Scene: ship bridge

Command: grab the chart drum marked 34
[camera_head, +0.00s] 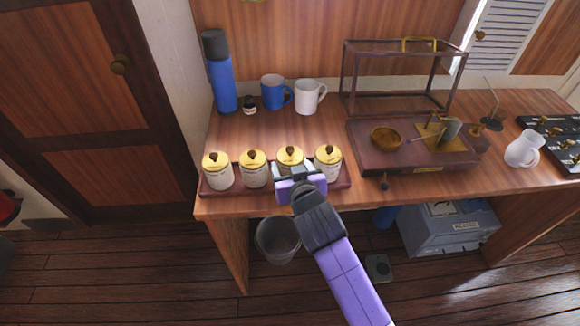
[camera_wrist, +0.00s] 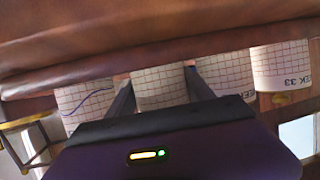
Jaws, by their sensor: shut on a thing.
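Several white chart drums with brass lids and dark knobs stand in a row in a long tray (camera_head: 345,186) at the desk's front edge. My gripper (camera_head: 292,172) is shut on the third chart drum from the left (camera_head: 290,157). In the wrist view, a finger lies on each side of this gridded drum (camera_wrist: 160,85), which still stands at the tray. Its number is not readable. The far-left drum (camera_head: 218,170) seems to be the one whose label ends in "33" in the wrist view (camera_wrist: 280,66). No label reading 34 is legible. The right drum (camera_head: 328,161) stands close beside the held one.
A blue flask (camera_head: 220,80), an ink bottle (camera_head: 249,105), a blue mug (camera_head: 273,93) and a white mug (camera_head: 309,97) stand behind. An instrument base (camera_head: 365,150) and an open frame (camera_head: 345,75) are to the right. A bin (camera_head: 278,242) stands below.

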